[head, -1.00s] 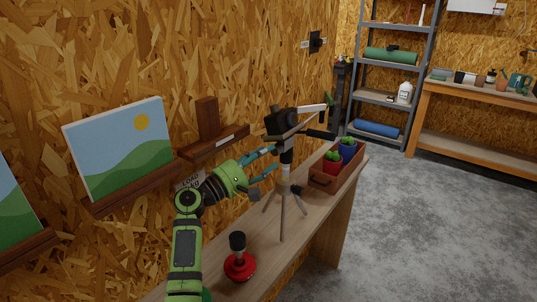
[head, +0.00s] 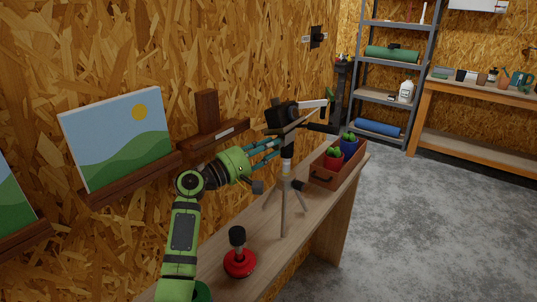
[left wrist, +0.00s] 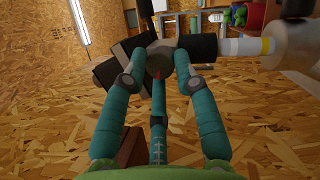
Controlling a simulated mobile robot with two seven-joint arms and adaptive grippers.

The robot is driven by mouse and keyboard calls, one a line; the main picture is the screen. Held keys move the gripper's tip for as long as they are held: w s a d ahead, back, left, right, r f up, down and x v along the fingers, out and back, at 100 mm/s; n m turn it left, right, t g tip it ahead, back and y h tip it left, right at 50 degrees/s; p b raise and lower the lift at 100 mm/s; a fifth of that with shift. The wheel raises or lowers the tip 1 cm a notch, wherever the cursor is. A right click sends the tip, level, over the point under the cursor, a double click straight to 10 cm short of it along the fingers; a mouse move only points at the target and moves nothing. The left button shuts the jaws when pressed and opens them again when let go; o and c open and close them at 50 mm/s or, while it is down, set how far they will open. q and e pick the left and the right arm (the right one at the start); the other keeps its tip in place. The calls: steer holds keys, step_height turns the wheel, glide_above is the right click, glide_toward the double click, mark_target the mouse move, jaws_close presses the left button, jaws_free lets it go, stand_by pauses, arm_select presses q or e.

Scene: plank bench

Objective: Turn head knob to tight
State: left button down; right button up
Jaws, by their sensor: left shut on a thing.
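A tripod (head: 284,205) with spread legs stands on the wooden bench, its black head (head: 282,116) on top with a handle pointing right. My left gripper (head: 277,146) reaches in from the left, its teal fingers at the near-left side of the head. In the left wrist view, the left gripper (left wrist: 160,80) is shut on a grey round knob (left wrist: 159,61) of the head, which bears a red mark. The fingers partly hide the knob, and I cannot read any tight marking. My right gripper is not in view.
A red-based object with a black top (head: 239,262) stands on the bench in front of the tripod. A wooden box (head: 324,178) with potted cacti is behind it. A painting (head: 117,138) and a wooden ledge (head: 214,139) are on the wall at left, close to my arm.

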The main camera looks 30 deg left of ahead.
arm_select(q)
steer(key=shift+m+g, duration=0.3)
steer(key=shift+m, duration=0.6)
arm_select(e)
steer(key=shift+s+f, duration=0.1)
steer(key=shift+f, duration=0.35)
arm_select(q)
steer(key=c, duration=1)
jaws_free()
steer(key=shift+w, duration=0.1)
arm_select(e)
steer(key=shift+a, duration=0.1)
